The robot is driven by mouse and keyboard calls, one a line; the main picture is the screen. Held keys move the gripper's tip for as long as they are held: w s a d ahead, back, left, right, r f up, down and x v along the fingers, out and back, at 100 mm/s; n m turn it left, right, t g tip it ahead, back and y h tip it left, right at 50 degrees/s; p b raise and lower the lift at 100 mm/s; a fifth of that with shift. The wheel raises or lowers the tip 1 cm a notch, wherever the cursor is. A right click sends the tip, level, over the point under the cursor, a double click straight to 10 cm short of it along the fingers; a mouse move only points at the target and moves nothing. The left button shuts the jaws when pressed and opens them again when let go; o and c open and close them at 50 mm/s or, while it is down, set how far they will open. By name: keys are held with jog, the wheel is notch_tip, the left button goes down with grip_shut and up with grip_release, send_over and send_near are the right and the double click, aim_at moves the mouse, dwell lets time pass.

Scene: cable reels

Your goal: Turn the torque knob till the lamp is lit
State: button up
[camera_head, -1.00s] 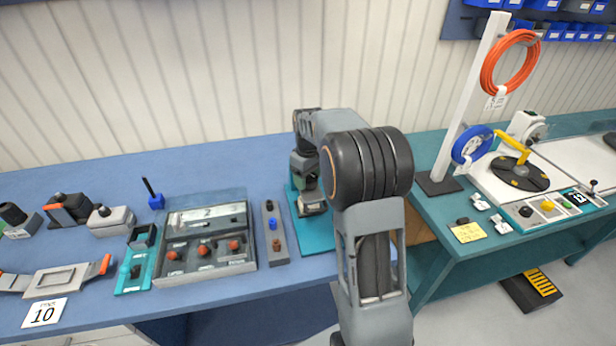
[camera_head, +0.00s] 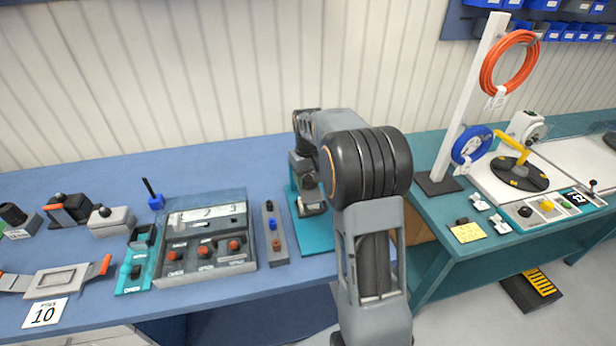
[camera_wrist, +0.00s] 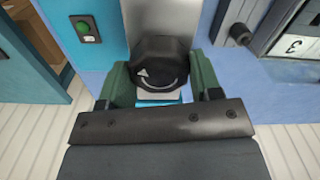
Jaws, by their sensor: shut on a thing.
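A black torque knob (camera_wrist: 158,66) with a white mark and curved line on its face fills the middle of the wrist view, on a light grey block. My gripper (camera_wrist: 161,78) is shut on the knob, one green finger on its left side and one on its right. A small green round lamp or button (camera_wrist: 85,28) in a dark housing sits on the turquoise board left of the knob; I cannot tell whether it is lit. In the head view my gripper (camera_head: 309,186) is over the turquoise board (camera_head: 316,236), and my arm hides the knob and lamp.
A grey control box (camera_head: 205,240) with several red knobs stands to the left. A narrow grey strip (camera_head: 275,240) with coloured pegs lies between it and the turquoise board. A white post (camera_head: 468,100) with cable coils stands on the teal bench to the right.

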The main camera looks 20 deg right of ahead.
jog(key=m, duration=0.4)
jog(key=shift+m, duration=2.1)
jog(key=o, duration=0.9)
notch_tip(320, 180, up, 14)
jog(key=shift+f, duration=0.1)
